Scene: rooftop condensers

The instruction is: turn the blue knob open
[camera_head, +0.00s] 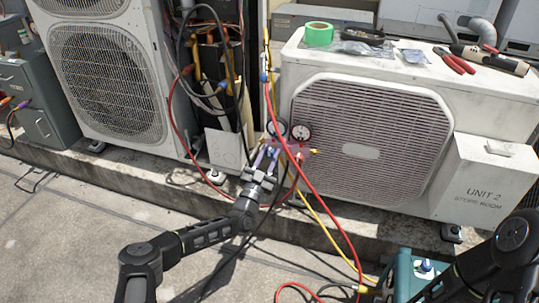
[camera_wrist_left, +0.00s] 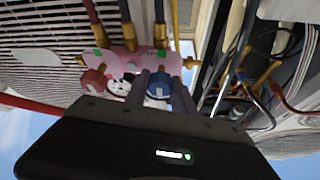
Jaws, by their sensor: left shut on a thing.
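The blue knob (camera_wrist_left: 158,85) sits on a pink gauge manifold (camera_wrist_left: 120,63), beside a red knob (camera_wrist_left: 93,82). My left gripper's two fingers are on either side of the blue knob in the left wrist view (camera_wrist_left: 160,88), shut on it. In the head view my left gripper (camera_head: 265,157) reaches up to the manifold, just below a round dial gauge (camera_head: 301,132). There the fingers and hoses largely hide the blue knob. How far the knob is turned cannot be told. My right arm shows at the lower right, with its gripper out of view.
Red and yellow hoses (camera_head: 325,208) hang from the manifold to a teal machine (camera_head: 408,273). The right condenser unit (camera_head: 440,85) carries green tape (camera_head: 318,34) and red-handled pliers (camera_head: 454,60) on top. A larger unit (camera_head: 105,80) stands left. The paving at lower left is mostly free.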

